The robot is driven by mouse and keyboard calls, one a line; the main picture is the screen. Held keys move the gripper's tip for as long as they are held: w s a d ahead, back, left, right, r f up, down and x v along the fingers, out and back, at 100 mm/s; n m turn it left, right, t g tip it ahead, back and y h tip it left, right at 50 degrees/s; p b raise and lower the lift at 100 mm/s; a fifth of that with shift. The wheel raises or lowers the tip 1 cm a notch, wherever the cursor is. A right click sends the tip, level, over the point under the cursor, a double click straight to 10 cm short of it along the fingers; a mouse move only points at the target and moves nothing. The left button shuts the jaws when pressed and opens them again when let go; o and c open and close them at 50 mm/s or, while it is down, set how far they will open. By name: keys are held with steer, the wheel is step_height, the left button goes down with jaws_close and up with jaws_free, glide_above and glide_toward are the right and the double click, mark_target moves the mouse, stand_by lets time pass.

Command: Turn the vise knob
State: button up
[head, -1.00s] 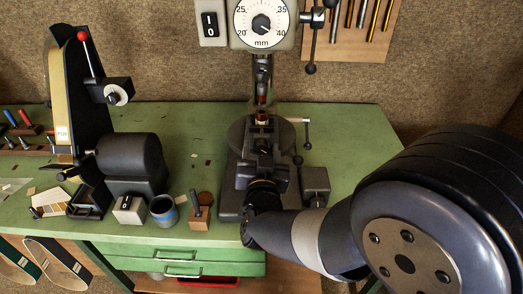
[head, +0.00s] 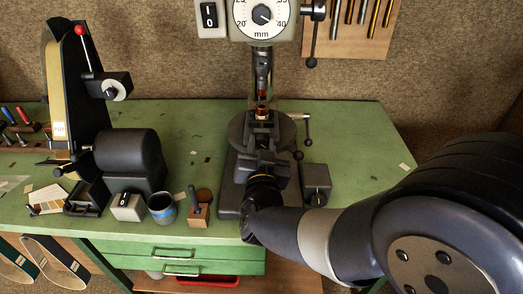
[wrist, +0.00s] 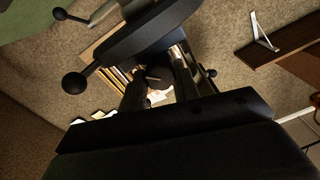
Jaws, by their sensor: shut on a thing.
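The vise (head: 261,128) sits on the round table of the drill press, with a copper-coloured piece (head: 262,111) at its top. My gripper (head: 264,163) reaches up to the vise's near side and is shut on the vise knob there. The knob is mostly hidden by my gripper in the head view, so how far it has turned cannot be told. In the wrist view my gripper's dark fingers (wrist: 158,88) point away from the camera, with a dark shape between them. That view is too dark to make out the knob clearly.
Ball-ended press handles stand right of the vise; one ball (wrist: 75,83) is close in the wrist view. A belt grinder (head: 128,158), a small switch box (head: 127,207), a blue-banded cup (head: 162,208) and a wooden block (head: 199,215) stand left. The green bench's right side is mostly clear.

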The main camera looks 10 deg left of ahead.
steer(key=o, duration=1)
steer(key=shift+c, duration=0.2)
steer(key=shift+s, duration=0.1)
steer(key=b+v, duration=0.1)
steer(key=v, duration=0.9)
steer(key=shift+s, duration=0.35)
steer(key=shift+w, duration=0.1)
